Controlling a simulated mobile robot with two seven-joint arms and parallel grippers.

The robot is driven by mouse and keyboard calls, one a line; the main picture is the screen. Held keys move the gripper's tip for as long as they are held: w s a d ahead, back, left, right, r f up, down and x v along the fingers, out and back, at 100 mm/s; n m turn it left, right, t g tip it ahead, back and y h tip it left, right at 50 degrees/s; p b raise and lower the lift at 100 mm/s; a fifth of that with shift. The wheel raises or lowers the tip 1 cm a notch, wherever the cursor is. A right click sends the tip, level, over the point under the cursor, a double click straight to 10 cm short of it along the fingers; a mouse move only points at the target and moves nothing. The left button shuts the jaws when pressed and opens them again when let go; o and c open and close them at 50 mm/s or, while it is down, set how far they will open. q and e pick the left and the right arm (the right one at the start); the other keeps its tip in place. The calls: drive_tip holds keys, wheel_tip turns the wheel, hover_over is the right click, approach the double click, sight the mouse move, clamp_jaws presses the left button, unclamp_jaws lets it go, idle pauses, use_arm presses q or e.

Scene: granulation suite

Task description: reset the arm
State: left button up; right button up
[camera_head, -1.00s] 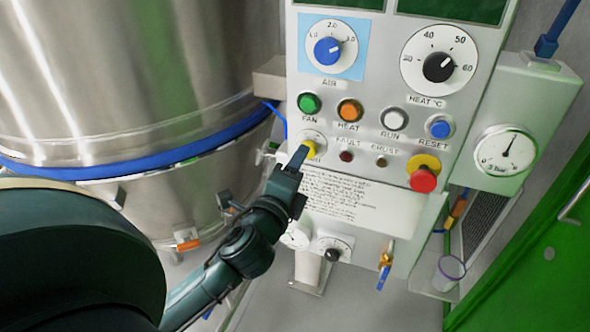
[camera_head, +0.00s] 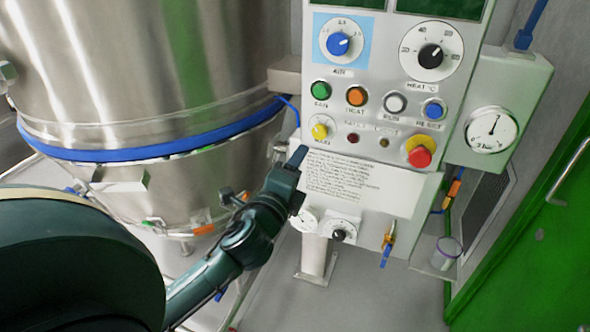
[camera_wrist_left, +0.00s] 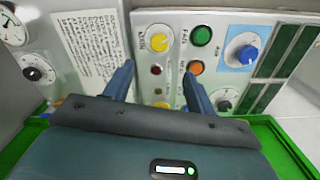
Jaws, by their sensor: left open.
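My left gripper (camera_head: 298,158) is in front of the control panel (camera_head: 370,195), just below and left of the yellow knob (camera_head: 320,130). In the left wrist view my left gripper (camera_wrist_left: 160,80) has its two blue fingers spread apart with nothing between them. The yellow knob (camera_wrist_left: 158,40) lies beyond the fingertips there, apart from them. My left arm reaches up from the lower left in the head view. My right gripper is not in either view.
A steel vessel (camera_head: 145,60) with a blue band stands left of the panel. The panel carries dials, coloured buttons and a red stop button (camera_head: 420,157). A pressure gauge (camera_head: 491,130) and green door (camera_head: 535,230) are at right. Grey floor lies below.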

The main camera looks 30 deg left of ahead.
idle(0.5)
use_arm(q)
drive_tip(key=s+d+f+n+g+h, duration=0.2)
drive_tip(key=s+d+f+n, duration=0.2)
drive_tip(key=f, duration=0.5)
drive_tip(key=s+d+f+n+g+h, duration=0.2)
drive_tip(key=s+d+f+n, duration=0.3)
drive_tip(key=f, duration=0.5)
drive_tip(key=s+d+f+n+g+h, duration=0.2)
drive_tip(key=s+d+f+n+g, duration=0.1)
drive_tip(key=s+f+n, duration=0.3)
wheel_tip(320, 180, down, 4)
drive_tip(key=shift+s+d+r+n+g+h, duration=0.1)
drive_tip(key=shift+s+d+n+g+h, duration=0.25)
drive_tip(key=shift+s+d, duration=0.6)
drive_tip(key=shift+s+a, duration=0.2)
